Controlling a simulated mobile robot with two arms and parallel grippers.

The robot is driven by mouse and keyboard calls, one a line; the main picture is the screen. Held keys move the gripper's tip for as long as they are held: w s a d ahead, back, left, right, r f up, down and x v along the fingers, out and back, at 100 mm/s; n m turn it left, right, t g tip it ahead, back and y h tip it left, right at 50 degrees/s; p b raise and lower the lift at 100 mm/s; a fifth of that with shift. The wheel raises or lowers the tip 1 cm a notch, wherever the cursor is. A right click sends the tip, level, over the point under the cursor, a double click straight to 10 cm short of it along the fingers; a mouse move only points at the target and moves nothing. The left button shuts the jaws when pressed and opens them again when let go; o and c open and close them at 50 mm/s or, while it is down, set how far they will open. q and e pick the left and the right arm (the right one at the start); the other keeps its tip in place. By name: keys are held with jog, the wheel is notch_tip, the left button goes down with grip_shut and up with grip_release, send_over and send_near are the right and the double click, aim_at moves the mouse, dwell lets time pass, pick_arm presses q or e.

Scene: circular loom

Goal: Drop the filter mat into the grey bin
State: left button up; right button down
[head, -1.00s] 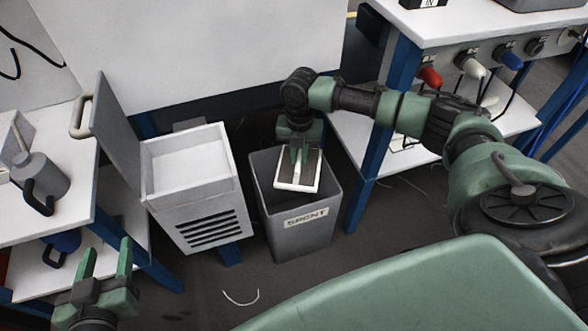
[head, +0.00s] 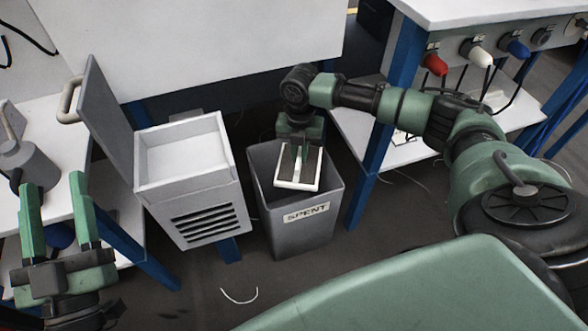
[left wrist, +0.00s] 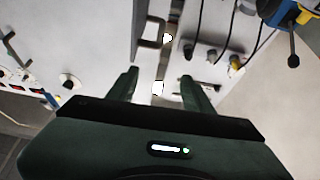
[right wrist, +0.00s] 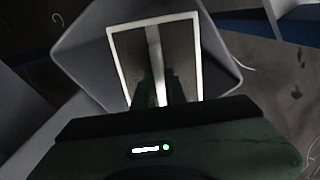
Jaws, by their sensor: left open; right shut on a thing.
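The filter mat, a flat dark panel with a white frame and a white middle strip, hangs at the mouth of the grey bin in the head view (head: 284,182) and fills the middle of the right wrist view (right wrist: 129,58). The grey bin (head: 293,240) stands on the floor with a SPENT label on its front; its wall also shows in the right wrist view (right wrist: 85,45). My right gripper (head: 301,156) is shut on the filter mat, over the bin's opening. My left gripper (head: 56,204) is open and empty at the lower left.
A grey housing (head: 195,205) with an open top, a raised lid (head: 104,115) and a slotted front stands left of the bin. A white bench (head: 55,130) is at the left. A blue table leg (head: 366,205) stands close right of the bin.

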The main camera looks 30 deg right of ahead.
pick_arm(q)
jog(key=shift+s+r+t+h, duration=0.15)
jog(key=shift+s+r+t, duration=0.35)
jog(key=shift+r, duration=0.25)
jog(key=shift+s+r+t+h, duration=0.15)
jog(key=shift+s+r+t, duration=0.25)
jog(key=shift+r+t, duration=0.3)
pick_arm(e)
jog(key=shift+f, duration=0.25)
jog(key=c, duration=1.4)
grip_release()
pick_arm(q)
jog(key=shift+a, duration=0.1)
